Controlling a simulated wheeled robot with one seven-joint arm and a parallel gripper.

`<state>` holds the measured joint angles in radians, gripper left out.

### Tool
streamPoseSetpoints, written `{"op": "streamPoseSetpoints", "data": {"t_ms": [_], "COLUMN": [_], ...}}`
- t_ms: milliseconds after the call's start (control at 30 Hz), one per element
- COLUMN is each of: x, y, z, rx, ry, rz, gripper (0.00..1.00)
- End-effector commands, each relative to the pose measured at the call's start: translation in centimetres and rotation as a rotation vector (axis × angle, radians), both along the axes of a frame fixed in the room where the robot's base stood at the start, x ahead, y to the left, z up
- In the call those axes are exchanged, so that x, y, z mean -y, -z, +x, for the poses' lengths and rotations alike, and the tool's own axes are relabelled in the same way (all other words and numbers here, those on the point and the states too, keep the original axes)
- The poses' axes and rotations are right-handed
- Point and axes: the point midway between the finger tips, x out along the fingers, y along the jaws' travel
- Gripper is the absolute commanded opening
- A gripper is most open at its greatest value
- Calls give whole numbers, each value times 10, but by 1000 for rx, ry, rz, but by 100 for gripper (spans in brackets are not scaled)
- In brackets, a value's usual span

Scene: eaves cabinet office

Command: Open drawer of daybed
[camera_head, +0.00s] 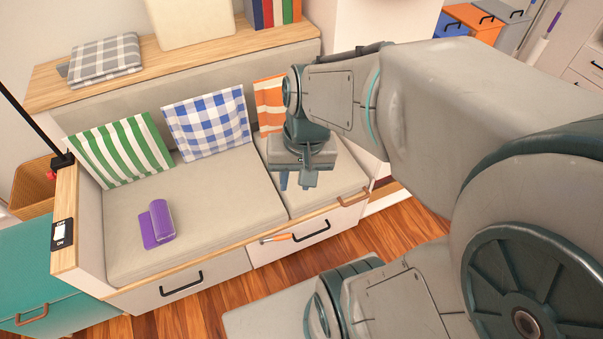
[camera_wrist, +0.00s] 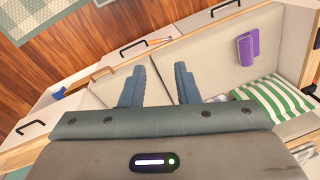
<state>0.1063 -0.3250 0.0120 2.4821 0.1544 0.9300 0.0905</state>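The daybed (camera_head: 195,215) has a grey seat and a wooden front edge. Its front holds a left drawer (camera_head: 215,277) with a black handle (camera_head: 181,284) and a right drawer (camera_head: 338,222) with a black handle (camera_head: 308,233). Both drawers look shut. The right handle also shows in the wrist view (camera_wrist: 133,47), beyond my fingertips; the left handle (camera_wrist: 226,7) is at the top. My gripper (camera_head: 297,186) hangs above the right seat cushion, behind the right drawer's front. In the wrist view my gripper (camera_wrist: 159,70) has its fingers apart with nothing between them.
A purple rolled item (camera_head: 157,222) and striped and checked cushions (camera_head: 122,151) lie on the daybed. A small orange item (camera_head: 277,238) is at the right drawer's front. A wooden handle (camera_head: 353,198) is at the right. Wooden floor (camera_head: 385,238) in front is partly clear.

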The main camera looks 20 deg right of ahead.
Motion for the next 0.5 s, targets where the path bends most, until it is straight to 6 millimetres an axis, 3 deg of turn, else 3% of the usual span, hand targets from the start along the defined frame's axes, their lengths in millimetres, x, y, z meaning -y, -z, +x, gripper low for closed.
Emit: {"op": "streamPoseSetpoints", "data": {"t_ms": [33,100,500], "x": [2,2,6], "y": [31,57,190], "z": [2,5,33], "rx": [-69,-154,-603], "ry": [88,210,912], "rz": [49,123,562], "gripper": [28,28,28]}}
